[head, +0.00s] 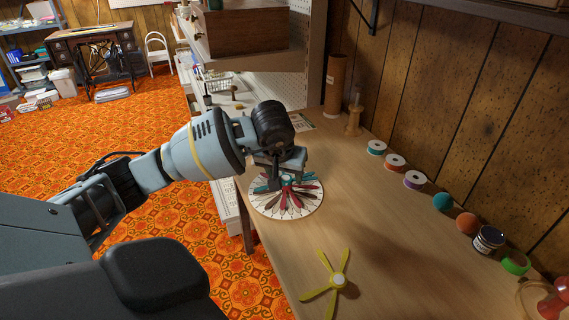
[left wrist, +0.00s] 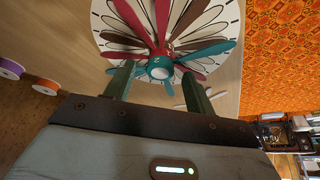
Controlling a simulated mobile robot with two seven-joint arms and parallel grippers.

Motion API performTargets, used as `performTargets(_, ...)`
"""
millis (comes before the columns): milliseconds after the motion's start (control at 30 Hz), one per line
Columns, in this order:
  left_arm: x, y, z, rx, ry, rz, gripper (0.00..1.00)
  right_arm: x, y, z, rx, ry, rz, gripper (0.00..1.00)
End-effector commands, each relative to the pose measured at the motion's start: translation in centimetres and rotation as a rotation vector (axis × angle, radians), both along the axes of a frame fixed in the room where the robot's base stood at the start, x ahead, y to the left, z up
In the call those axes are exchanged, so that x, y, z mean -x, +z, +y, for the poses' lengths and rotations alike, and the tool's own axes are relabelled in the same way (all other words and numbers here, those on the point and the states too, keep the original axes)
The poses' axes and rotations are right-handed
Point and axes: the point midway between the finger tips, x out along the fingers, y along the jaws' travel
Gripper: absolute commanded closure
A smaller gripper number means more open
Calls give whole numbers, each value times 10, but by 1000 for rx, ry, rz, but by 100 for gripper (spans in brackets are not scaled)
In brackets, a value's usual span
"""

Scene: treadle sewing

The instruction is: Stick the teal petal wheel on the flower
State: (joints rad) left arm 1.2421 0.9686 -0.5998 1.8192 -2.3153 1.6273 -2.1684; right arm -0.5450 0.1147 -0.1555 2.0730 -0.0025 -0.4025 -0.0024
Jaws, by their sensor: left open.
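The flower is a white round board (head: 306,208) with dark tick marks and outlined petals, lying on the bench; it also shows in the left wrist view (left wrist: 104,22). A red petal wheel (left wrist: 162,22) lies on it. The teal petal wheel (left wrist: 205,49), marked 2 and with a pale round hub, is over the red one at the board's middle; I cannot tell whether it is fully seated. My left gripper (head: 286,182) is open above the board. Its two fingers stand on either side of the teal hub in the left wrist view (left wrist: 157,76), apparently clear of it.
A yellow-green petal wheel (head: 338,280) lies on the bench (head: 400,250) nearer me. Ribbon spools (head: 395,162), pincushions (head: 467,223), a dark jar (head: 488,240) and a green roll (head: 516,263) line the wall side. A brown tube (head: 337,85) stands behind.

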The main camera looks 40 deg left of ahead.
Motion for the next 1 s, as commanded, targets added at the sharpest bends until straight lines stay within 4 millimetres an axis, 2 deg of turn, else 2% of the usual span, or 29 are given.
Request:
performTargets(167,0,1,0,0,0,0,45,0,0,1,-3,-7,-1,45)
performTargets(267,2,8,-1,0,0,-1,45,-1,1,1,-3,-6,-1,45)
performTargets(500,15,44,-7,-1,0,-4,45,-2,4,1,-3,-5,-5,45)
performTargets(700,24,66,-12,0,0,-2,45,-3,6,0,-1,0,-8,45)
performTargets(1000,27,72,-13,-1,0,0,45,-2,6,-1,2,4,-8,45)
